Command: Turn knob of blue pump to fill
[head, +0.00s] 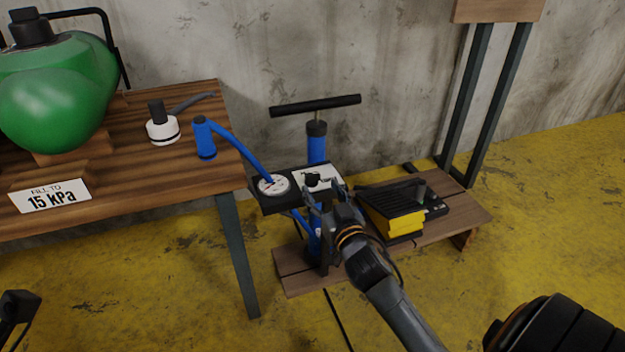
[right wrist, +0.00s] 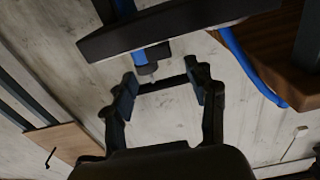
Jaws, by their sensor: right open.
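The blue pump (head: 317,148) stands on a low wooden platform, with a black T-handle (head: 315,105) on top. Its black panel carries a white label (head: 313,174), a small black knob (head: 312,180) and a round white gauge (head: 273,186). My right gripper (head: 325,189) is open at the panel, close to the knob, partly covering the pump's lower body. In the right wrist view the open fingers (right wrist: 163,88) have the blue pump body (right wrist: 156,52) beyond them. Contact with the knob cannot be told. A dark part at the head view's left edge may be my left gripper (head: 15,308).
A blue hose (head: 239,148) runs from the gauge to a blue nozzle (head: 204,140) on the wooden table (head: 110,200). A white valve piece (head: 162,128), a green inflatable (head: 55,108) and a "15 kPa" sign (head: 50,195) are there. A yellow-black foot pump (head: 395,215) stands right of the gripper.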

